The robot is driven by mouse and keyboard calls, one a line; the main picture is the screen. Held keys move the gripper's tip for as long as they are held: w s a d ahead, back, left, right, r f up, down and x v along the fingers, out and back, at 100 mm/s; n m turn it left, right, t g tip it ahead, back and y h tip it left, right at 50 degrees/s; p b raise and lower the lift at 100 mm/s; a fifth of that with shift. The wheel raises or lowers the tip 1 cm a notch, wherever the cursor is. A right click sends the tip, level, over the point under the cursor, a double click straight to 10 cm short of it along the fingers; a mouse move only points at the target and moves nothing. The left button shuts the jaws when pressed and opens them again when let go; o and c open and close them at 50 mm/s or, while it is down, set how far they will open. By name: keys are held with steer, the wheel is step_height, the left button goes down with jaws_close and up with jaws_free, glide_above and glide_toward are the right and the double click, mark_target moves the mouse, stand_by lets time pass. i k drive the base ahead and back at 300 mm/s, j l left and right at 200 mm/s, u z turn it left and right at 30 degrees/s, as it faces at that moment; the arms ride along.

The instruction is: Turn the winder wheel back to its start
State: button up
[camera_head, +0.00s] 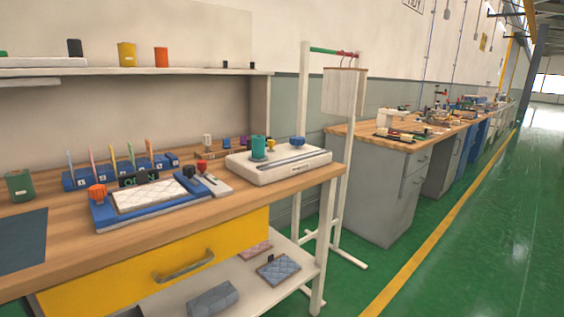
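A white winder-like unit (300,166) sits at the right end of the wooden workbench (245,187). It carries a teal cylinder (259,147), a small orange piece beside it, a blue lobed knob (297,141) and a grey slot along its top. To its left, a blue device (150,212) holds a pale quilted mattress pad (149,195) and has an orange lobed knob (97,191) at its left corner. Which knob is the winder wheel, and how far it is turned, I cannot tell. My gripper is not in view.
A yellow drawer (160,265) with a grey handle is under the benchtop. Quilted pads (278,268) lie on the lower shelf. A white rack (303,120) with a hanging cloth (343,93) stands at the bench's right end. Green floor (480,240) is open at the right.

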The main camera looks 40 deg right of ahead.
mark_target(297, 142)
steer(key=z, duration=1.25)
steer(key=i+l, duration=0.2)
steer(key=i, duration=0.25)
steer(key=i+l, duration=0.25)
steer(key=i, duration=0.2)
steer(key=i+l+u, duration=0.1)
steer(key=i, duration=0.35)
steer(key=i+l, duration=0.6)
steer(key=i, duration=0.3)
